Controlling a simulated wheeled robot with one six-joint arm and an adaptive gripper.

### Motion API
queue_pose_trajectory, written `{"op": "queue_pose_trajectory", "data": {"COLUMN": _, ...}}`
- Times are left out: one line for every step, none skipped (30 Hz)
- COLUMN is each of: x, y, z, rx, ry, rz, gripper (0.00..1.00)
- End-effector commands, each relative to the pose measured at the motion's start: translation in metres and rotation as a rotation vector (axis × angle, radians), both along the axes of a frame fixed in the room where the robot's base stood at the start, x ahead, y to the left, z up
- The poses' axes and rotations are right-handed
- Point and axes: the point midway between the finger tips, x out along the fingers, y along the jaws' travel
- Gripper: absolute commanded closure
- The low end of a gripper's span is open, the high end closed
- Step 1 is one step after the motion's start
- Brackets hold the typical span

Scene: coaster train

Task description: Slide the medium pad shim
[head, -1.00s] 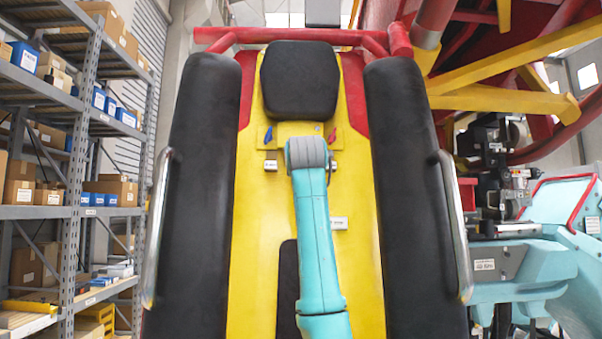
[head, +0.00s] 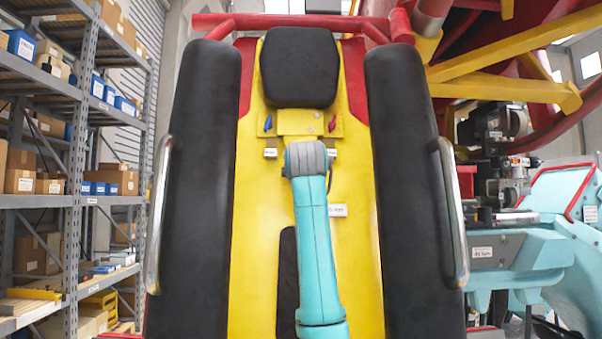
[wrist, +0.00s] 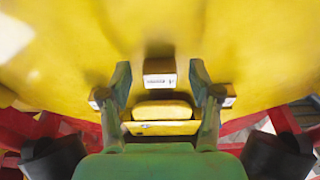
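Small pale blocks with labels sit on the yellow seat back in the head view: one left of my arm's wrist (head: 270,153), one right of it (head: 332,153) and one lower right (head: 337,210). Their labels are too small to read, so I cannot tell which is the medium pad shim. My green gripper (wrist: 160,74) is open in the wrist view, with a labelled block (wrist: 159,73) between its fingertips, apart from both. A yellow stepped piece (wrist: 162,110) shows lower between the fingers; I cannot tell whether they touch it. My arm hides the gripper in the head view.
A black headrest (head: 300,67) is above, and black side bolsters (head: 192,190) (head: 412,190) with metal handles flank the yellow seat back (head: 255,230). Blue and red levers (head: 268,122) (head: 332,123) stand near the headrest. Shelving (head: 75,180) is at left, machinery (head: 500,200) at right.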

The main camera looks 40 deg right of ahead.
Motion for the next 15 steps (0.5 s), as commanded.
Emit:
{"op": "queue_pose_trajectory", "data": {"x": 0.0, "y": 0.0, "z": 0.001, "rx": -0.001, "ry": -0.001, "rz": 0.0, "gripper": 0.38}}
{"op": "queue_pose_trajectory", "data": {"x": 0.0, "y": 0.0, "z": 0.001, "rx": -0.001, "ry": -0.001, "rz": 0.0, "gripper": 0.38}}
{"op": "queue_pose_trajectory", "data": {"x": 0.0, "y": 0.0, "z": 0.001, "rx": -0.001, "ry": -0.002, "rz": 0.0, "gripper": 0.38}}
{"op": "queue_pose_trajectory", "data": {"x": 0.0, "y": 0.0, "z": 0.001, "rx": -0.001, "ry": -0.002, "rz": 0.0, "gripper": 0.38}}
{"op": "queue_pose_trajectory", "data": {"x": 0.0, "y": 0.0, "z": 0.001, "rx": -0.001, "ry": -0.002, "rz": 0.0, "gripper": 0.38}}
{"op": "queue_pose_trajectory", "data": {"x": -0.001, "y": 0.001, "z": 0.001, "rx": -0.002, "ry": -0.002, "rz": 0.0, "gripper": 0.38}}
{"op": "queue_pose_trajectory", "data": {"x": -0.002, "y": 0.002, "z": 0.002, "rx": -0.001, "ry": -0.004, "rz": 0.0, "gripper": 0.38}}
{"op": "queue_pose_trajectory", "data": {"x": -0.004, "y": 0.003, "z": 0.002, "rx": -0.001, "ry": -0.004, "rz": 0.001, "gripper": 0.38}}
{"op": "queue_pose_trajectory", "data": {"x": -0.006, "y": 0.004, "z": 0.002, "rx": -0.002, "ry": -0.005, "rz": 0.001, "gripper": 0.38}}
{"op": "queue_pose_trajectory", "data": {"x": -0.009, "y": 0.006, "z": 0.002, "rx": -0.002, "ry": -0.005, "rz": 0.001, "gripper": 0.38}}
{"op": "queue_pose_trajectory", "data": {"x": -0.012, "y": 0.008, "z": 0.002, "rx": -0.003, "ry": -0.006, "rz": 0.0, "gripper": 0.38}}
{"op": "queue_pose_trajectory", "data": {"x": -0.017, "y": 0.012, "z": 0.002, "rx": -0.003, "ry": -0.006, "rz": 0.0, "gripper": 0.38}}
{"op": "queue_pose_trajectory", "data": {"x": -0.021, "y": 0.014, "z": 0.002, "rx": -0.003, "ry": -0.006, "rz": 0.0, "gripper": 0.38}}
{"op": "queue_pose_trajectory", "data": {"x": -0.026, "y": 0.018, "z": 0.002, "rx": -0.003, "ry": -0.006, "rz": 0.001, "gripper": 0.38}}
{"op": "queue_pose_trajectory", "data": {"x": -0.033, "y": 0.022, "z": 0.002, "rx": -0.003, "ry": -0.006, "rz": 0.001, "gripper": 0.38}}
